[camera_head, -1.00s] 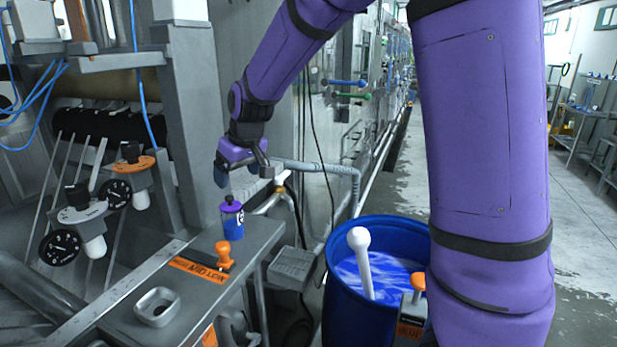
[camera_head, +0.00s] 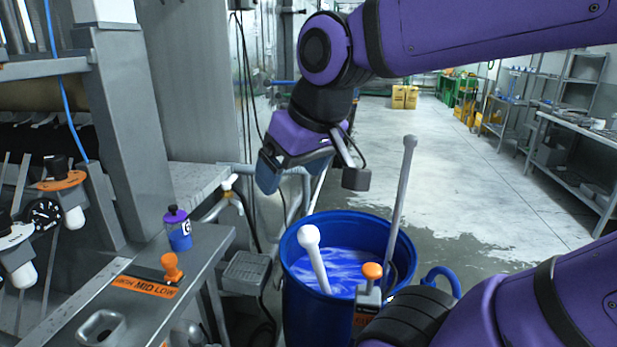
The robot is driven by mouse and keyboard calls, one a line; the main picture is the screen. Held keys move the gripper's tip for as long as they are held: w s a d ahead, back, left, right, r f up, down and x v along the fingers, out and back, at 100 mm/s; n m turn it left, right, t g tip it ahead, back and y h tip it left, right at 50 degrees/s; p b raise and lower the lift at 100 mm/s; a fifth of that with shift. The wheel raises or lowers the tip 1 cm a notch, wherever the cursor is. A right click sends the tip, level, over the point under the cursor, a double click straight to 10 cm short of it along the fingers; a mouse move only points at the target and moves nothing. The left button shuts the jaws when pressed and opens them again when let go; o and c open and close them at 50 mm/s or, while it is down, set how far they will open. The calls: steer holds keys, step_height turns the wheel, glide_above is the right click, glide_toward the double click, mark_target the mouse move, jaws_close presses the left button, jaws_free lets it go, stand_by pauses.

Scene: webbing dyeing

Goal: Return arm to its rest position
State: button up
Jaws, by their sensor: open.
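My gripper (camera_head: 312,180) is in the middle of the head view, at the end of my purple arm. Its two fingers are apart with nothing between them. It hangs in the air above and behind the left rim of the blue barrel (camera_head: 293,285). A small blue bottle with a purple cap (camera_head: 178,230) stands upright on the grey metal bench at the left, apart from my gripper.
The barrel holds blue-white liquid with a white round-headed rod (camera_head: 316,262) in it. A grey pole (camera_head: 402,200) rises at its right. An orange-knobbed lever (camera_head: 172,267) is on the bench (camera_head: 205,262). Open floor (camera_head: 440,150) lies behind; shelves (camera_head: 570,130) stand right.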

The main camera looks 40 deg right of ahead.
steer(key=shift+s+d+f, duration=0.1)
steer(key=shift+s+f, duration=0.05)
steer(key=shift+s, duration=0.6)
steer(key=shift+s+d+f, duration=0.1)
steer(key=shift+s+f, duration=0.05)
steer(key=shift+s, duration=0.6)
